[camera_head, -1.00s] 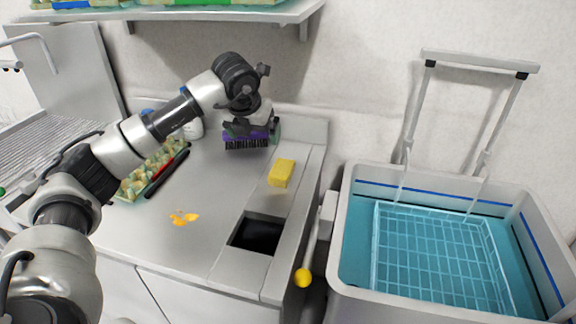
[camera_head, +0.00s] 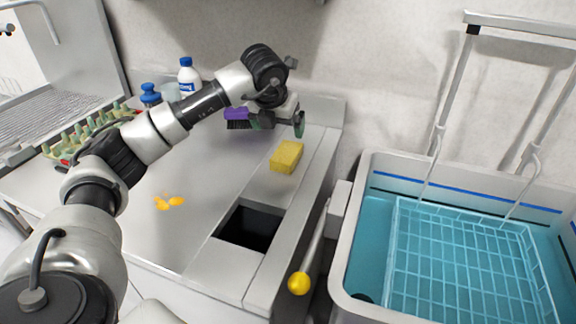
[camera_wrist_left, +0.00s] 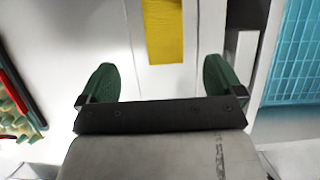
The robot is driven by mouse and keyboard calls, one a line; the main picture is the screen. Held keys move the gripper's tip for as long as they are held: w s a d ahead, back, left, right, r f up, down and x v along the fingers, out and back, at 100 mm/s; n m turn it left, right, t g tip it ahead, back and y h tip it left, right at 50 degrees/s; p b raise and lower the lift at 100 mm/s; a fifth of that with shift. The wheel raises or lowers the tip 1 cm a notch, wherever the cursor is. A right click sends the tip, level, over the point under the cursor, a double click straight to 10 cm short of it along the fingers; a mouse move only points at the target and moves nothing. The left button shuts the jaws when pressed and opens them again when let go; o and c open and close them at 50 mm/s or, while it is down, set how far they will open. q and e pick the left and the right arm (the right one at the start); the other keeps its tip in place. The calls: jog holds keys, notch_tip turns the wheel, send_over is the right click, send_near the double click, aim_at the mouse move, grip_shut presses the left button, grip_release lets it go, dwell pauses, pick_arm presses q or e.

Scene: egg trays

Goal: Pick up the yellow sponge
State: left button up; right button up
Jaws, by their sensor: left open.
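The yellow sponge (camera_head: 287,157) lies on the counter's right part, behind the dark square opening. My left gripper (camera_head: 281,123) is open and empty, just behind the sponge in the head view. Its two dark green fingers stand apart. In the left wrist view the sponge (camera_wrist_left: 163,30) shows ahead of the gap between the fingertips (camera_wrist_left: 160,80), apart from both, its far end cut off by the frame. My right gripper is not in view.
A purple brush (camera_head: 237,114) is just left of my left gripper. A dark square opening (camera_head: 249,227) lies in front of the sponge. Orange spots (camera_head: 169,202) mark the counter. White (camera_head: 188,78) and blue bottles (camera_head: 150,95) stand at the back. A teal-filled basin (camera_head: 368,240) is right.

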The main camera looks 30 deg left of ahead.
aim_at(287, 152)
pick_arm(q)
jog(key=shift+w+f, duration=0.1)
jog(key=shift+f, duration=0.4)
jog(key=x, duration=0.4)
jog(key=shift+w+f+p, duration=0.15)
jog(key=shift+p, duration=0.15)
jog(key=x, duration=0.2)
jog(key=p+x, duration=0.1)
jog(key=x, duration=0.1)
jog(key=shift+w+d+f, duration=0.15)
jog(key=shift+d+f, duration=0.1)
jog(key=shift+f, duration=0.15)
jog(key=shift+w+f, duration=0.15)
jog(key=shift+f, duration=0.25)
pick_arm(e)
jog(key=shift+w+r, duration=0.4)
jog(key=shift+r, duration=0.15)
pick_arm(q)
jog(key=shift+f, duration=0.1)
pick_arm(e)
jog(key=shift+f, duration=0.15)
pick_arm(q)
jog(key=c, duration=1)
